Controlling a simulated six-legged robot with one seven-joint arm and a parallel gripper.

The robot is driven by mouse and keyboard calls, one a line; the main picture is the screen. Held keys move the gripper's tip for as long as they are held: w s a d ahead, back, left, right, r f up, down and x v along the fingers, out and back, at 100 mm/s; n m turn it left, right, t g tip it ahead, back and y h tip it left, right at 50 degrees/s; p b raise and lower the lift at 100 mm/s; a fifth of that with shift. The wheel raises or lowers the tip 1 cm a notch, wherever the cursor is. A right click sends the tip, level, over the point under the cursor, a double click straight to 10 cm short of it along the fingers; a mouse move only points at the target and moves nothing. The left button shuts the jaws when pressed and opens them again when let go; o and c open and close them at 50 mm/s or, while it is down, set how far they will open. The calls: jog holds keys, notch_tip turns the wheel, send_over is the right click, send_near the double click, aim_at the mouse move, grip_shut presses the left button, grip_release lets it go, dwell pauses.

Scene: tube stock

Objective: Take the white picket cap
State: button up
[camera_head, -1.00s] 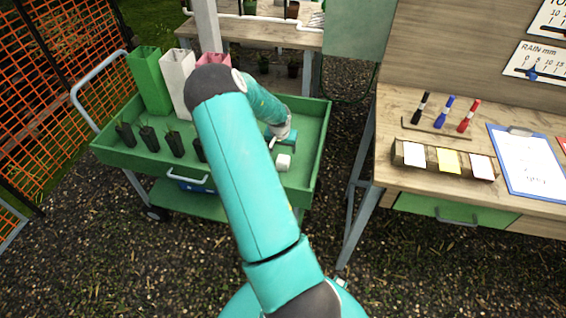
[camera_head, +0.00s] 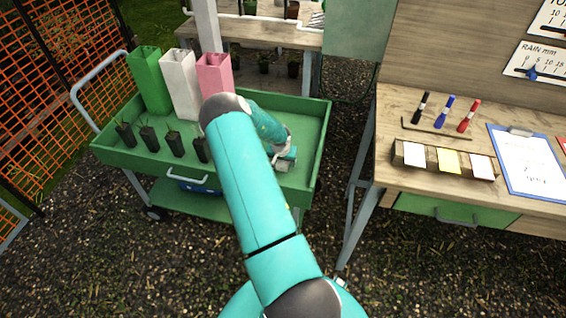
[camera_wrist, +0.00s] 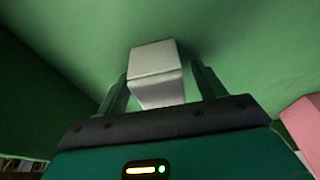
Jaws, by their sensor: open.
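The white picket cap (camera_wrist: 155,62) is a small pale block on the green tray floor in the wrist view. My gripper (camera_wrist: 160,85) is open, with one finger on each side of the cap and a narrow gap to the right finger. The cap is between the fingers, and I cannot tell whether the left finger touches it. In the head view my gripper (camera_head: 284,158) is low over the right part of the cart tray. My gripper and arm hide most or all of the cap there.
The green cart tray (camera_head: 318,140) has raised walls. Green (camera_head: 150,80), white (camera_head: 181,85) and pink (camera_head: 214,75) square tubes stand at its back. Several potted seedlings (camera_head: 149,138) line its front left. A wooden bench (camera_head: 390,115) stands to the right.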

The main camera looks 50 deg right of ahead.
jog(key=shift+c, duration=0.4)
jog(key=c, duration=1)
jog(key=shift+o, duration=0.2)
jog(key=shift+r, duration=0.2)
